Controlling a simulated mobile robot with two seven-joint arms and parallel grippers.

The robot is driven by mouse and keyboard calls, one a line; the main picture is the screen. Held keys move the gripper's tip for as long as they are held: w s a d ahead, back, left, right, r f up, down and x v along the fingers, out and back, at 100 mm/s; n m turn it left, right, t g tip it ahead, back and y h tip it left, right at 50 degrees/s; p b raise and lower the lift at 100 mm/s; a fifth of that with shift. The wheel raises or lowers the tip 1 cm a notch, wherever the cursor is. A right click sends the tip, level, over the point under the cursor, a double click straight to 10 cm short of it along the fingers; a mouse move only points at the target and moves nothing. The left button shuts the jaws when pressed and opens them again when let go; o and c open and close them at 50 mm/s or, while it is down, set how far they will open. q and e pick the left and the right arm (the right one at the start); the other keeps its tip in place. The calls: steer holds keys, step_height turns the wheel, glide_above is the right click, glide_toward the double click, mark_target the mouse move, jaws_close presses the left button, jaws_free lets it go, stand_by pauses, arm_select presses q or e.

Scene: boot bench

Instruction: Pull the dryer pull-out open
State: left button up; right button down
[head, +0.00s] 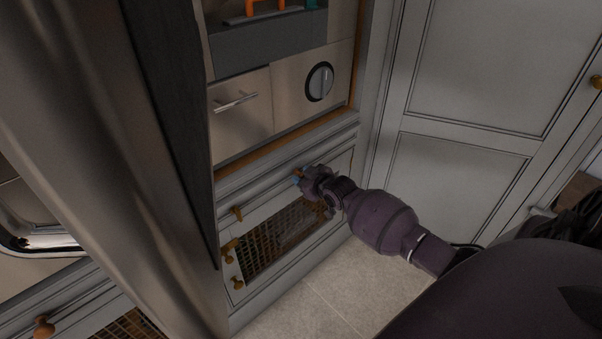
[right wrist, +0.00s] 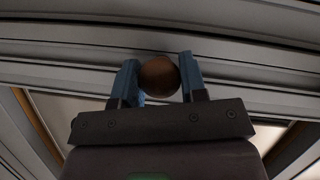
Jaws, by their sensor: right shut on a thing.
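The narrow grey pull-out front (head: 275,180) runs across the cabinet below the dryer panel (head: 313,85), which has a round dial. It looks closed, flush with the cabinet. A brown knob (head: 237,212) sits at its left part. My right gripper (head: 301,175) is at the right part of this front. In the right wrist view its two blue fingers stand either side of a round brown knob (right wrist: 159,77), shut on it, with the grey front behind. My left gripper is not in view.
Below is a cabinet door with a mesh panel (head: 285,238) and wooden knobs. A tall grey door (head: 455,160) stands at right. The tiled floor (head: 335,290) in front is clear.

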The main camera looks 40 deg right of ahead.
arm_select(q)
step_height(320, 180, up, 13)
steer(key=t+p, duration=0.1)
steer(key=p, duration=1.2)
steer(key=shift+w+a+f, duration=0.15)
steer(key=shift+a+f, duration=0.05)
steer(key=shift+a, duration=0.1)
arm_select(e)
steer(key=s+d, duration=0.2)
steer(key=s, duration=3.4)
steer(key=shift+s+d, duration=0.3)
steer(key=shift+d, duration=0.1)
steer(key=c, duration=0.7)
jaws_free()
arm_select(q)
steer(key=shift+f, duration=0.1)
arm_select(e)
steer(key=shift+o, duration=0.2)
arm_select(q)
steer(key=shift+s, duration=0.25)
